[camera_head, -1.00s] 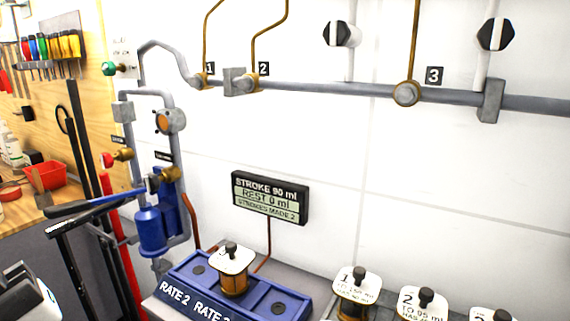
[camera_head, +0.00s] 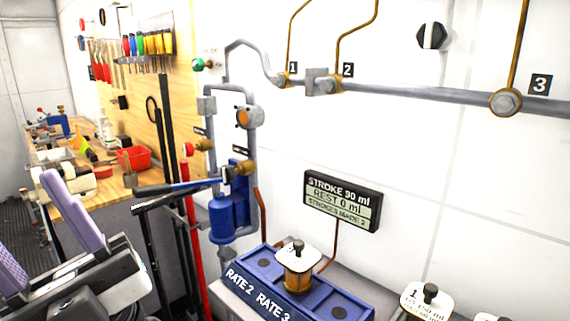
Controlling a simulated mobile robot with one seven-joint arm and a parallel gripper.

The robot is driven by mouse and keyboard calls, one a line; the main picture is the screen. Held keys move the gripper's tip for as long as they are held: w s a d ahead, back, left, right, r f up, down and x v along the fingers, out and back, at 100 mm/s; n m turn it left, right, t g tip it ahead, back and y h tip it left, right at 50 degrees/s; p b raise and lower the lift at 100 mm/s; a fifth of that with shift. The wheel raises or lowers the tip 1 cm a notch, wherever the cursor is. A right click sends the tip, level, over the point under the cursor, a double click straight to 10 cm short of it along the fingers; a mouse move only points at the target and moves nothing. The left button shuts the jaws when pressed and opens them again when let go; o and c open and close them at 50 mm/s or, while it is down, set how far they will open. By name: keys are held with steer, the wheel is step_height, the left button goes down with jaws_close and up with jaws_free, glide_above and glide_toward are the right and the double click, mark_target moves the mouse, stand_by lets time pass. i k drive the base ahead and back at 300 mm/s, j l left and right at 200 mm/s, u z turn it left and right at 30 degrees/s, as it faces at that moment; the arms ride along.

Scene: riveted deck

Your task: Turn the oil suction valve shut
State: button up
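I cannot read which valve is labelled oil suction. Small black labels beside the lower two are too small to read. My gripper (camera_head: 26,212) is at the lower left, with two purple fingers spread apart and nothing between them. It is well left of the valves and touches none of them.
The pump's blue lever (camera_head: 178,188) sticks out left, towards my gripper. Dark uprights and a red pipe (camera_head: 190,235) stand below it. A wooden bench (camera_head: 72,200) with a red bin (camera_head: 134,158) lies behind. A display (camera_head: 343,201) reads REST 0 ml. A blue tray (camera_head: 262,268) holds a canister (camera_head: 298,268).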

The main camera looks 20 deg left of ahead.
mark_target(188, 148)
steer(key=j+u, duration=0.15)
steer(key=u, duration=0.55)
steer(key=i+j+u, duration=0.6)
steer(key=i+u, duration=0.15)
steer(key=i+j, duration=0.2)
steer(key=i, duration=0.15)
steer(key=i+j, duration=0.25)
steer(key=i+u, duration=0.05)
steer(key=i, duration=0.05)
